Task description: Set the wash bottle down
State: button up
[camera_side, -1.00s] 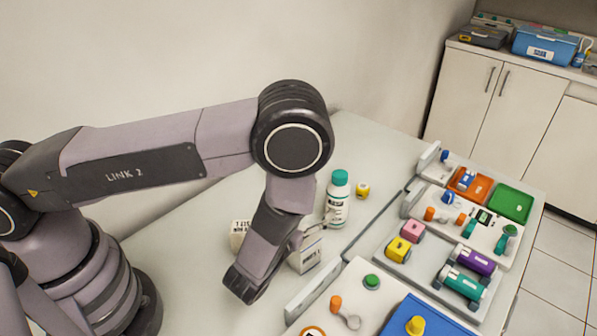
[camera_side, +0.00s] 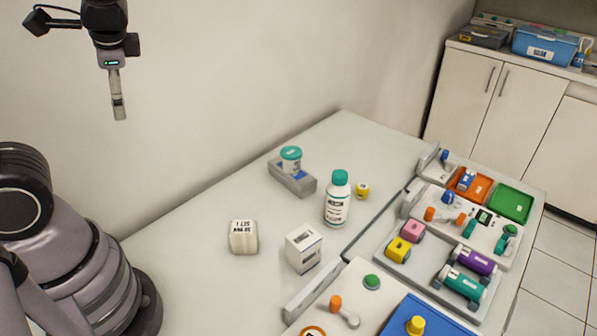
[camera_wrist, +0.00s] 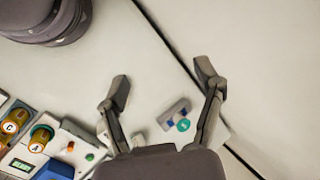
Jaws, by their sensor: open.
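A white bottle with a teal cap (camera_side: 337,200) stands upright on the pale worktop in the side view; I cannot tell for certain that it is the wash bottle. Behind it to the left, a small jar with a teal lid (camera_side: 291,160) sits in a grey holder (camera_side: 303,185). A grey holder (camera_wrist: 170,108) with a teal round top (camera_wrist: 183,125) shows between my fingers in the wrist view, well beyond them. My gripper (camera_side: 119,112) is raised high at the upper left, away from all the objects. Its fingers (camera_wrist: 163,80) are apart with nothing between them.
Two small white boxes (camera_side: 243,237) (camera_side: 304,248) and a small yellow item (camera_side: 362,191) stand on the worktop (camera_side: 200,215). Trays and panels with coloured parts (camera_side: 405,250) fill the right side. The worktop's left part is clear.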

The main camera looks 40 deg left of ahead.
jog(key=s+d+r+n+t+h, duration=0.3)
jog(key=d+r+n+t+h, duration=0.1)
jog(key=d+t+h, duration=0.1)
jog(key=shift+r+t, duration=0.3)
